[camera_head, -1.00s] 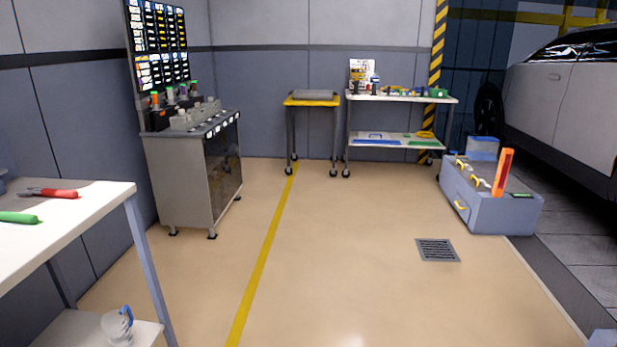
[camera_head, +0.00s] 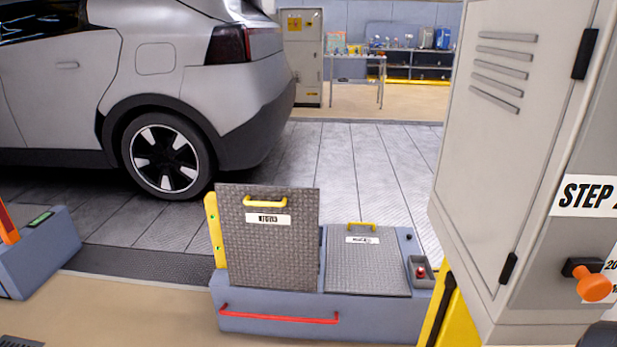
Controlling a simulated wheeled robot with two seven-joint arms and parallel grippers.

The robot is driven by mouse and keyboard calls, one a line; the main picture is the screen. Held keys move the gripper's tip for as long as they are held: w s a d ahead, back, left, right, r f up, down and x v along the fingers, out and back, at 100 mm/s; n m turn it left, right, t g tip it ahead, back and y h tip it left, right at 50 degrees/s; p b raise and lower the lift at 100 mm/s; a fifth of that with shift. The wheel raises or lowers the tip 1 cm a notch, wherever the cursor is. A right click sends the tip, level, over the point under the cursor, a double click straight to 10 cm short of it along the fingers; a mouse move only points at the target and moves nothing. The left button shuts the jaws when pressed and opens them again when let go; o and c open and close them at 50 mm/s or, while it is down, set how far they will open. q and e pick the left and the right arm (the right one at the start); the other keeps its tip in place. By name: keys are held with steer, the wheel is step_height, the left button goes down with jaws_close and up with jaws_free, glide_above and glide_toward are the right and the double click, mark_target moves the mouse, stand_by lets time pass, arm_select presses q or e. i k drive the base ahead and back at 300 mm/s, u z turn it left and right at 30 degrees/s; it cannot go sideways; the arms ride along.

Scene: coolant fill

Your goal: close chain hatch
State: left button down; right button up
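A low grey-blue floor box (camera_head: 360,320) stands in the lower middle of the head view. Its left hatch, a dark tread-plate lid (camera_head: 265,250) with a yellow handle (camera_head: 265,201) and a white label, stands raised and nearly upright. Its right hatch lid (camera_head: 366,275), also with a yellow handle (camera_head: 361,225) and a label, lies down on the box. Both labels are too small to read, so I cannot tell which hatch is the chain hatch. Neither of my grippers is in view.
A grey cabinet (camera_head: 520,130) with an orange knob (camera_head: 592,287) stands close on the right. A silver car (camera_head: 150,90) stands behind at left. Another low box (camera_head: 45,250) is at the left edge. A red rail (camera_head: 278,318) runs along the floor box's front.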

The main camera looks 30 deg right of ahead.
mark_target(271, 234)
steer(key=z, duration=0.8)
steer(key=i, duration=1.5)
steer(key=z, duration=0.45)
